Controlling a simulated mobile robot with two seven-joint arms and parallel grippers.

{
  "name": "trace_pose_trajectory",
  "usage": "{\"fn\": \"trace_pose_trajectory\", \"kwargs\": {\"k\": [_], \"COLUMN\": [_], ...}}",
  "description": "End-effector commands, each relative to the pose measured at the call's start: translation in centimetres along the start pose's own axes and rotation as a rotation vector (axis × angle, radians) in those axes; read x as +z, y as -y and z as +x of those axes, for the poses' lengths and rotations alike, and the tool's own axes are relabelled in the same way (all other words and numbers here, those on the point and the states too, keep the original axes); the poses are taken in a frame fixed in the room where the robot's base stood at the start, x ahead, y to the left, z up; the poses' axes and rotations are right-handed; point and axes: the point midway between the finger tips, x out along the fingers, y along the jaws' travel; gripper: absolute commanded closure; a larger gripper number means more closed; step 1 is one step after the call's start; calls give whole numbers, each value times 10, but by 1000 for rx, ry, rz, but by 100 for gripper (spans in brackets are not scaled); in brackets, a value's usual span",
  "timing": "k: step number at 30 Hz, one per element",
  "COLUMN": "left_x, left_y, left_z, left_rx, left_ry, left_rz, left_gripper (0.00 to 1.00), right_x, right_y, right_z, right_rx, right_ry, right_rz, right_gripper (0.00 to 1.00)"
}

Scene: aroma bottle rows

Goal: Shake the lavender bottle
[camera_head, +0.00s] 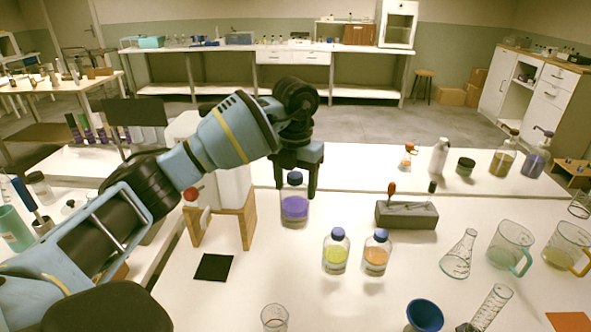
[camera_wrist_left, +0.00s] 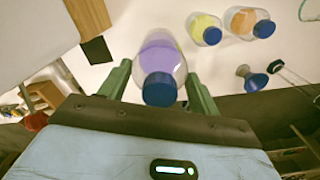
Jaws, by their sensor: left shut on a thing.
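The lavender bottle (camera_head: 295,209) is clear with purple liquid and a blue cap. My left gripper (camera_head: 296,180) is shut on it near the cap, from above and behind. In the head view I cannot tell whether its base touches the white table. In the left wrist view the purple bottle (camera_wrist_left: 160,66) sits between the two green fingers, cap toward the camera. A yellow-filled bottle (camera_head: 336,252) and an orange-filled bottle (camera_head: 376,253) stand upright on the table to its right. My right gripper is not in view.
A black square (camera_head: 214,267) lies left of the bottles, near a wooden stand (camera_head: 247,222). A grey block (camera_head: 406,215), a flask (camera_head: 459,256) and beakers (camera_head: 511,246) stand to the right. A blue-rimmed funnel (camera_head: 424,314) is at the front.

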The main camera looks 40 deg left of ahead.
Motion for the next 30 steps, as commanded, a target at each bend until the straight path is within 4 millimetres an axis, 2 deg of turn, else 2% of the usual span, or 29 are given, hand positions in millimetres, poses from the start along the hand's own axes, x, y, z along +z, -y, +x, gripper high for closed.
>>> {"fn": "trace_pose_trajectory", "kwargs": {"k": [1,2,4,8,12,13,15,16,18,21,24,26,27,28,30], "left_x": [2,2,1,0,-1,0,1,2,2,0,0,-1,-2,-2,0], "left_y": [1,1,0,1,0,0,0,1,1,0,1,1,0,0,0], "left_z": [-34,-52,-63,-55,2,4,-1,-9,-52,-64,-55,-33,-11,-1,2], "left_rx": [-6,-5,0,-1,1,-1,-3,-4,-5,-1,-1,-3,1,1,-2], "left_ry": [20,21,13,1,-5,1,8,13,21,9,1,-6,-9,-5,5], "left_rz": [1,1,-2,1,1,1,1,0,1,-1,1,2,2,1,1], "left_gripper": [69,69,69,69,69,69,69,69,69,69,69,69,69,69,69], "right_x": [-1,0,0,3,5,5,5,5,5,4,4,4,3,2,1], "right_y": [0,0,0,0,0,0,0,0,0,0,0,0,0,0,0], "right_z": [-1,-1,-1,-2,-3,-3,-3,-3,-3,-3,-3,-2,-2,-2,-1], "right_rx": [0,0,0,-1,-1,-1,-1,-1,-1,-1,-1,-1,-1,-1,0], "right_ry": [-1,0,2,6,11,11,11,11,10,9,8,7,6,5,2], "right_rz": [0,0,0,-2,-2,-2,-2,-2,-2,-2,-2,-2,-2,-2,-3], "right_gripper": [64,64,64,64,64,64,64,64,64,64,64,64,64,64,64]}}
